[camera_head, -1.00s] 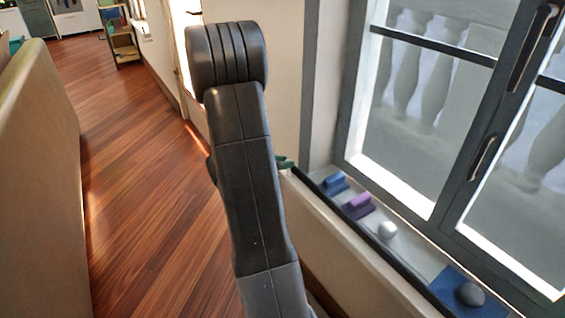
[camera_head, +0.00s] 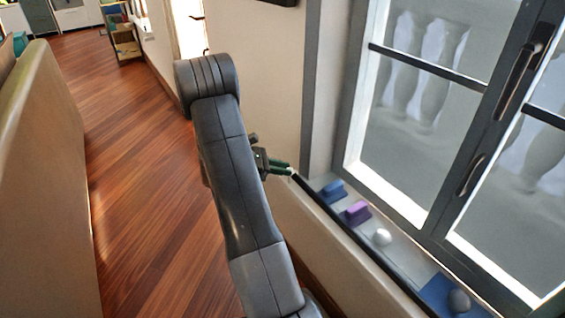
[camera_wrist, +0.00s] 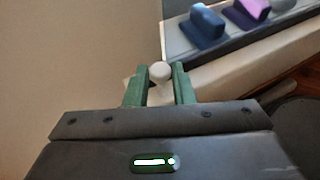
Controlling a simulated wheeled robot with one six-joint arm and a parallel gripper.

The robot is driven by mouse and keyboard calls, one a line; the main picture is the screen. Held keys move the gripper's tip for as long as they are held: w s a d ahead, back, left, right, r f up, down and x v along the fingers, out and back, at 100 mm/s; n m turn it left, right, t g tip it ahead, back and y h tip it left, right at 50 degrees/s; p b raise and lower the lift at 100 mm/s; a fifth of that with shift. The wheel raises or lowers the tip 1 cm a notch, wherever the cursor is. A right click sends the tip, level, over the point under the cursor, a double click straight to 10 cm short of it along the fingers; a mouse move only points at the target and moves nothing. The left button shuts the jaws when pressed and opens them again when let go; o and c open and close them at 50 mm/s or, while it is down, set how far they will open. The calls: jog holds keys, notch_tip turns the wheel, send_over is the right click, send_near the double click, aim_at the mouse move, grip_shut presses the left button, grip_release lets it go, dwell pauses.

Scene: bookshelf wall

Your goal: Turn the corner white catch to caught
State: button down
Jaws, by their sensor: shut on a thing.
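The corner white catch (camera_wrist: 159,72) shows as a small white rounded knob between the green fingertips in the wrist view. In the head view my gripper (camera_head: 281,168) reaches right from behind my arm to the sill's far corner. There the catch is mostly hidden by the fingers, and which way it is turned cannot be told.
A blue block (camera_head: 333,192), a purple block (camera_head: 357,213), a white ball (camera_head: 382,237) and a dark ball (camera_head: 459,301) on a blue plate line the window sill. A dark rail (camera_head: 345,238) runs along its front edge. Wooden floor (camera_head: 130,180) lies open at left.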

jog(key=shift+w+m+g+p, duration=0.25)
jog(key=shift+m+g+p, duration=0.35)
jog(key=shift+m+g, duration=0.55)
jog(key=shift+w+m+g+p, duration=0.2)
jog(key=shift+m+g+p, duration=0.35)
jog(key=shift+m+g, duration=0.6)
jog(key=shift+g, duration=0.3)
jog(key=c, duration=1.3)
grip_release()
jog(key=p+v, duration=0.1)
jog(key=v, duration=1.2)
jog(key=shift+w+a+r, duration=0.15)
jog(key=shift+a, duration=0.2)
